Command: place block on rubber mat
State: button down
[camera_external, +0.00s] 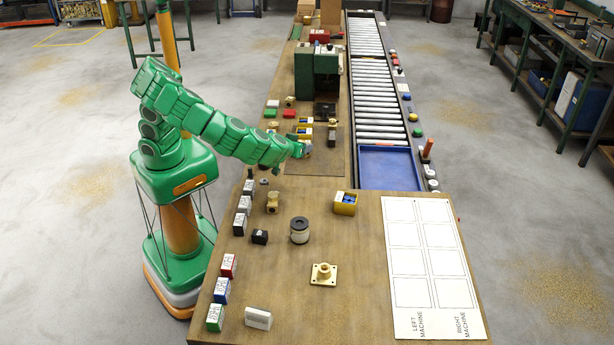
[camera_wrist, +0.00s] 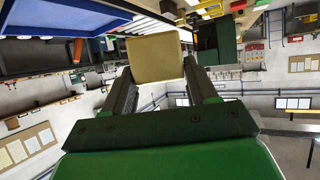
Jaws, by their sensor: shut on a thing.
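In the wrist view a tan, brass-coloured block (camera_wrist: 157,57) sits between the two fingertips of my gripper (camera_wrist: 158,68), which is shut on it. In the external view my gripper (camera_external: 304,148) is over the left part of the dark rubber mat (camera_external: 322,165) on the workbench. The block is not clear there, being small and mostly covered by my gripper. I cannot tell whether it touches the mat or hangs above it.
A green machine (camera_external: 317,70) is farther back. A roller conveyor with a blue tray (camera_external: 388,168) runs on the right. A yellow bin (camera_external: 345,203), a round container (camera_external: 299,230) and a brass flanged part (camera_external: 323,274) stand nearer.

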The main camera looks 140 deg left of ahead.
jog(key=s+a+f+n+g+h, duration=0.25)
jog(key=s+a+n+g, duration=0.25)
jog(key=s+a, duration=0.85)
send_over(331, 157)
jog(key=shift+h, duration=0.35)
jog(key=shift+w+d+f, duration=0.1)
jog(key=shift+f, duration=2.2)
jog(key=shift+d+f, duration=0.1)
jog(key=shift+f, duration=2.2)
jog(key=shift+a+f, duration=0.15)
jog(key=shift+f, duration=1.6)
jog(key=shift+w+f, duration=0.1)
jog(key=shift+f, duration=0.05)
jog(key=shift+c, duration=1.6)
grip_release()
jog(key=v, duration=1.2)
